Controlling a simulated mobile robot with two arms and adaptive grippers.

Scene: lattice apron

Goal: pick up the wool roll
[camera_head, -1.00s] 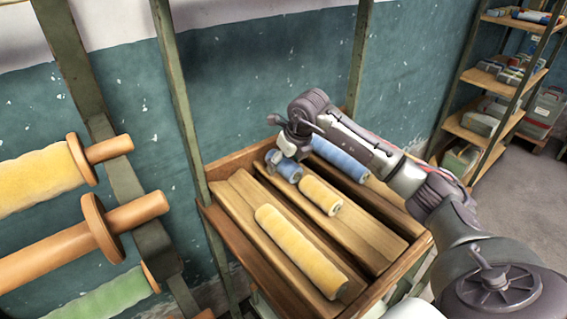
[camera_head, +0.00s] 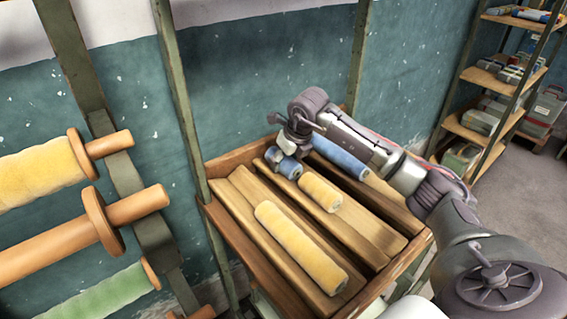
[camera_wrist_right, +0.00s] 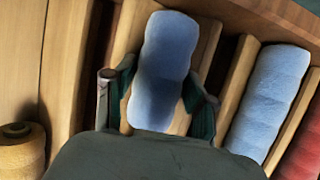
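A short blue wool roll (camera_head: 287,166) lies on a wooden slat at the back of the rack, partly under my right gripper (camera_head: 297,150). In the right wrist view the blue roll (camera_wrist_right: 165,65) lies between the two fingers of my right gripper (camera_wrist_right: 158,92). The fingers stand open on either side of it, with strips of wood visible beside the roll. My left gripper is not in view.
A short yellow roll (camera_head: 320,193) and a long yellow roll (camera_head: 300,248) lie on the slatted wooden rack (camera_head: 225,222). A longer blue roll (camera_head: 340,158) lies behind my right arm. Large rolls on pegs (camera_head: 40,180) stand at left. Shelves (camera_head: 478,80) stand at far right.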

